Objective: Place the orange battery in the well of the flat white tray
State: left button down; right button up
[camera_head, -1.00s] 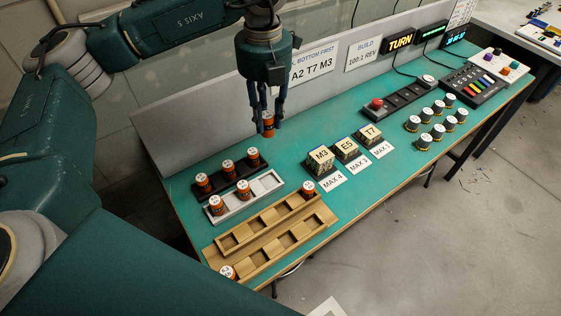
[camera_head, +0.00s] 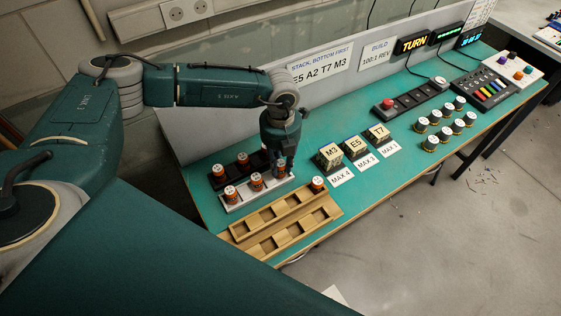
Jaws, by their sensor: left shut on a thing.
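The flat white tray (camera_head: 241,203) lies at the left part of the green bench. Two orange batteries with white tops, one at its left end (camera_head: 230,193) and one in the middle (camera_head: 256,181), stand upright in it. My left gripper (camera_head: 279,169) points down over the tray's right end, shut on another orange battery (camera_head: 281,173). This battery is upright at the right well; I cannot tell whether it touches the well's floor. The fingers partly cover it. My right gripper is out of view.
Labelled blocks (camera_head: 330,154) stand to the right.

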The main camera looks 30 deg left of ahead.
aim_at(281, 163)
pick_arm(q)
jog(key=shift+f, duration=0.5)
jog(key=c, duration=1.4)
grip_release()
jog(key=shift+c, duration=0.2)
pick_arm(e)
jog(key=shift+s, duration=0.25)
pick_arm(q)
jog(key=shift+r, duration=0.3)
notch_tip(281, 163, up, 12)
jog(key=b, duration=0.4)
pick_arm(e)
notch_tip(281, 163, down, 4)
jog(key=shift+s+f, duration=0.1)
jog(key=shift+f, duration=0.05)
pick_arm(q)
jog(key=shift+f, duration=0.1)
